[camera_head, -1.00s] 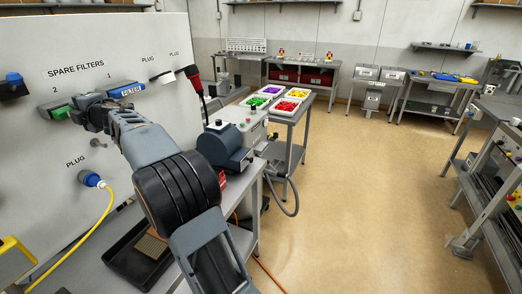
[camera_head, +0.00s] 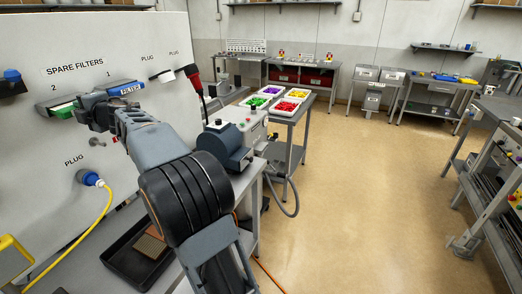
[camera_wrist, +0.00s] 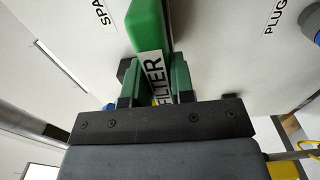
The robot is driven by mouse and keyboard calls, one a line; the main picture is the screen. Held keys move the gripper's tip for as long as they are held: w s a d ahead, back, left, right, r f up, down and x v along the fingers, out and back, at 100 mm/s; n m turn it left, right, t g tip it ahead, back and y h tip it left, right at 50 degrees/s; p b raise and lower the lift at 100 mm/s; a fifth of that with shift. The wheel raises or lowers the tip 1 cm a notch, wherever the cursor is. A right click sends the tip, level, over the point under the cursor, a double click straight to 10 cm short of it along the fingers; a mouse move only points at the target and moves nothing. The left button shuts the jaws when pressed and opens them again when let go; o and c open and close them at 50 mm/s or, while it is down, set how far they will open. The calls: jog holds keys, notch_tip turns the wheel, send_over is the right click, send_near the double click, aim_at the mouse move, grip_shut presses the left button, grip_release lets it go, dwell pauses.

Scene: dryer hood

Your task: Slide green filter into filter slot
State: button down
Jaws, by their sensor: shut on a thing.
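The green filter (camera_head: 64,111) is at the spare filter holder marked 2 on the grey panel in the head view. In the wrist view the green filter (camera_wrist: 151,28) carries a white FILTER label and stands between my finger pads. My gripper (camera_wrist: 157,84) is shut on it; in the head view my gripper (camera_head: 84,112) is at the panel, just right of the filter. I cannot tell how much of the filter is still inside the holder. I cannot make out which opening is the filter slot.
A blue filter (camera_head: 124,88) sits in the holder marked 1, close above my gripper. A blue plug with a yellow cable (camera_head: 93,179) is lower on the panel. The floor beyond is open.

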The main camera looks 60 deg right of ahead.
jog(key=shift+s+d+b, duration=0.15)
jog(key=shift+s+b, duration=0.15)
jog(key=shift+s, duration=1)
jog(key=shift+s, duration=0.3)
dwell(0.4)
jog(key=shift+s+d, duration=0.2)
jog(key=shift+s, duration=1.5)
jog(key=s+d, duration=0.1)
jog(key=s, duration=0.9)
jog(key=shift+d, duration=0.1)
